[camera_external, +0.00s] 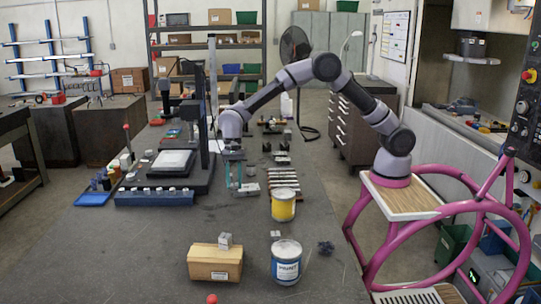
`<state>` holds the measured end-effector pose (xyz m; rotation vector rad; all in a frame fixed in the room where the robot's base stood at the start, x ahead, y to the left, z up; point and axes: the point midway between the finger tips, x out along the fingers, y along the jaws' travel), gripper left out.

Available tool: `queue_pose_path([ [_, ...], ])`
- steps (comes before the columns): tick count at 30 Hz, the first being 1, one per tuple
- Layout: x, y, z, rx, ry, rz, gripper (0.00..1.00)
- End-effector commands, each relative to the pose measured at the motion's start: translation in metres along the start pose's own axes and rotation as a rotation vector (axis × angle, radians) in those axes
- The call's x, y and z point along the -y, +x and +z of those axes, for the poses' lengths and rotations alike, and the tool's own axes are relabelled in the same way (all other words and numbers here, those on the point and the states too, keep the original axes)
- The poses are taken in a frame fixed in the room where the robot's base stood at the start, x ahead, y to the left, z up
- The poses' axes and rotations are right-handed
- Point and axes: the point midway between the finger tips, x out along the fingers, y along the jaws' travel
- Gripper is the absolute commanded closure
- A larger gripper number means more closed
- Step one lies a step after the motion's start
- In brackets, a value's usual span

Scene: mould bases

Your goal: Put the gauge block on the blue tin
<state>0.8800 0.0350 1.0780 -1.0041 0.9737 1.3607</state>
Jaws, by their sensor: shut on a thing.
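My gripper (234,186) points down near the middle of the bench, with its teal fingers shut on a small grey piece. It looks like the gauge block, but it is mostly hidden and too small to make out surely. A flat grey piece (249,190) shows right beside the fingertips. The blue tin (287,268) stands upright at the front of the bench, with a pale top and a blue and white label. It is nearer the camera than my gripper and to its right. Nothing is seen on its top.
A yellow tin (283,208) stands behind the blue tin. A dark stand (190,180) rises left of my gripper. The bench's left front is clear.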

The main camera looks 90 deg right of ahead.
Motion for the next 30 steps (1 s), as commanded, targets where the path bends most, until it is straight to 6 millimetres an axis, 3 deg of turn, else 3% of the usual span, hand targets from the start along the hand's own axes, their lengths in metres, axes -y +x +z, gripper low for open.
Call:
queue_pose_path([
  [7,-0.001,-0.013,0.013,-0.001,-0.003,0.000,1.00],
  [11,-0.005,-0.011,0.047,-0.005,-0.005,0.001,1.00],
  [17,-0.026,-0.007,0.145,-0.014,-0.002,-0.001,1.00],
  [24,-0.075,-0.003,0.268,-0.014,0.006,-0.005,1.00],
  [30,-0.119,-0.003,0.343,-0.006,0.017,-0.008,1.00],
])
